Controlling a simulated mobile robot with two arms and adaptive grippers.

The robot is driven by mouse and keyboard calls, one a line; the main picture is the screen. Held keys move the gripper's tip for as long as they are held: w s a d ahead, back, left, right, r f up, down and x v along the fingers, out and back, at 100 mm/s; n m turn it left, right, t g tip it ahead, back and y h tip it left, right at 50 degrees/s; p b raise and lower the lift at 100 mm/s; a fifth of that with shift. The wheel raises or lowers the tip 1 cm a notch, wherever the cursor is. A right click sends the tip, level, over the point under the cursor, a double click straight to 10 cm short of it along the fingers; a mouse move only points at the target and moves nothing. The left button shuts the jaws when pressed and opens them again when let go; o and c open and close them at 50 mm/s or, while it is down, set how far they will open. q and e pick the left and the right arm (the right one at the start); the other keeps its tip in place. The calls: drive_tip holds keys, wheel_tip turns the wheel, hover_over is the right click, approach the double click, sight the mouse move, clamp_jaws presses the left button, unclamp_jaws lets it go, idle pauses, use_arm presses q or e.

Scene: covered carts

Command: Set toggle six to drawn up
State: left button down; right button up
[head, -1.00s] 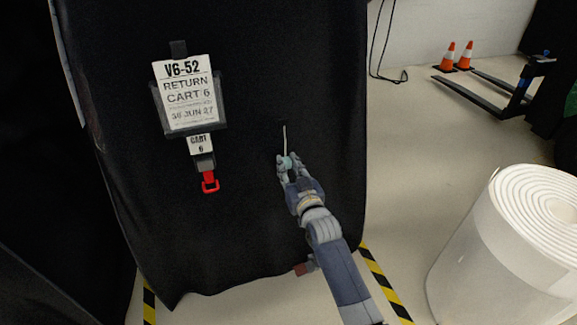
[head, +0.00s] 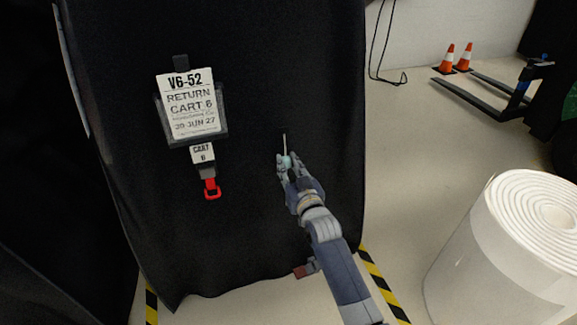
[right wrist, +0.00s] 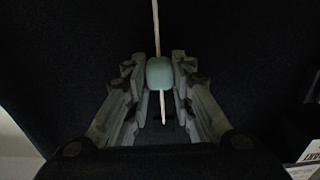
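The toggle is a pale green bead (right wrist: 160,73) on a thin light cord (right wrist: 156,25). The cord runs above and a little below it in the right wrist view. In the head view the toggle (head: 287,161) sits in front of the black cover (head: 270,80) of the cart labelled RETURN CART 6 (head: 191,103), with a short length of cord above it. My right gripper (head: 288,161) is shut on the toggle, one fingertip on each side. My left gripper is not in view.
A red pull loop (head: 212,190) hangs under the small cart tag (head: 202,154). A white foam roll (head: 480,260) stands at right. Orange cones (head: 465,57) and a pallet jack (head: 510,100) are behind. Striped tape (head: 385,285) marks the floor; floor between cart and roll is clear.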

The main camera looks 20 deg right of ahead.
drive_tip(key=o, duration=0.4)
drive_tip(key=shift+o, duration=0.2)
drive_tip(key=s, duration=1.2)
drive_tip(key=shift+d, duration=0.2)
